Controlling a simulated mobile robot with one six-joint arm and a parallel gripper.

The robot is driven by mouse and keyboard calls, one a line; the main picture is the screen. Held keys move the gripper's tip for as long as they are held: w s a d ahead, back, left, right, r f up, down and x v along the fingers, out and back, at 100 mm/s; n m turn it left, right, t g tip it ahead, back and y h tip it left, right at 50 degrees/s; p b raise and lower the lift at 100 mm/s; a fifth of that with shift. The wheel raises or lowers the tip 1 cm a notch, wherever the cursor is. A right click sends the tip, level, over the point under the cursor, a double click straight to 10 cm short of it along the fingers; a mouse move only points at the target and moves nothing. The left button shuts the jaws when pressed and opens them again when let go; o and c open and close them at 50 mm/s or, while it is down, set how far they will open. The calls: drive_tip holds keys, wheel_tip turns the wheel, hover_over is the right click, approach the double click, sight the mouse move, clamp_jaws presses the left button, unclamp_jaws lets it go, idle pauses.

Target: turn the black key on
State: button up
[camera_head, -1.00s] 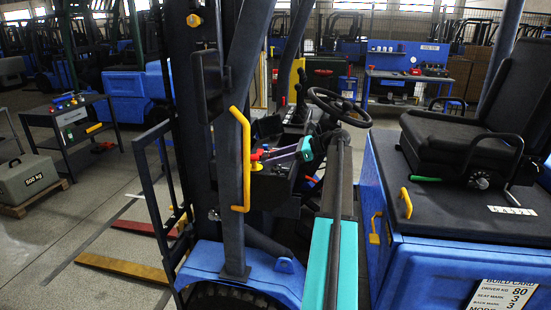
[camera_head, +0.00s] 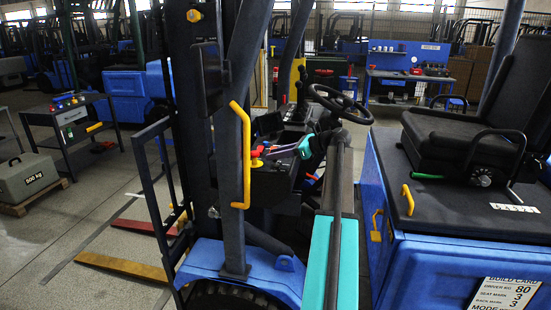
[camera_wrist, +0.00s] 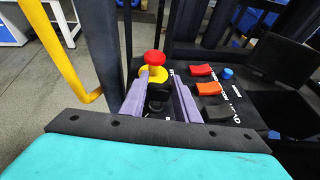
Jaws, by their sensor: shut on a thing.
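The black key (camera_wrist: 158,92) is between my gripper's two lavender fingers in the wrist view, just in front of the red mushroom button with its yellow base (camera_wrist: 154,72). My gripper (camera_wrist: 158,98) is shut on the key. The fingers partly hide the key, and I cannot tell its on or off mark. In the head view my gripper (camera_head: 268,154) reaches left to the dark console beside the steering wheel; the red and yellow button (camera_head: 256,160) is at its tip, and the key is too small to make out there.
Red, orange and black levers (camera_wrist: 208,88) and a blue knob (camera_wrist: 228,73) are close right of my gripper. A yellow grab handle (camera_head: 240,155) on the dark post stands near it on the left. The steering wheel (camera_head: 340,103) and seat (camera_head: 460,140) are to the right.

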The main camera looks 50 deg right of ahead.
drive_tip(key=shift+s+a+f+m+h+b, duration=0.15)
drive_tip(key=shift+m+h+b, duration=0.1)
drive_tip(key=shift+m+h, duration=0.3)
drive_tip(key=shift+a+f+m+h+b, duration=0.1)
drive_tip(key=shift+a+m+h+b, duration=0.1)
drive_tip(key=shift+m+h, duration=0.35)
drive_tip(key=shift+r+m+t+h, duration=0.15)
drive_tip(key=shift+m+t+h, duration=0.25)
drive_tip(key=shift+m+h, duration=0.65)
drive_tip(key=shift+d+r+m+h+p, duration=0.1)
drive_tip(key=shift+m+h+p, duration=0.7)
drive_tip(key=shift+h, duration=0.45)
drive_tip(key=shift+d+m+h+p, duration=0.1)
drive_tip(key=shift+m+h+p, duration=0.5)
drive_tip(key=shift+h, duration=0.1)
drive_tip(key=shift+d, duration=0.1)
drive_tip(key=o, duration=1)
drive_tip(key=shift+o, duration=0.2)
drive_tip(key=b+v, duration=0.3)
drive_tip(key=v, duration=1)
drive_tip(key=shift+s+a+r, duration=0.2)
drive_tip(key=shift+a, duration=0.1)
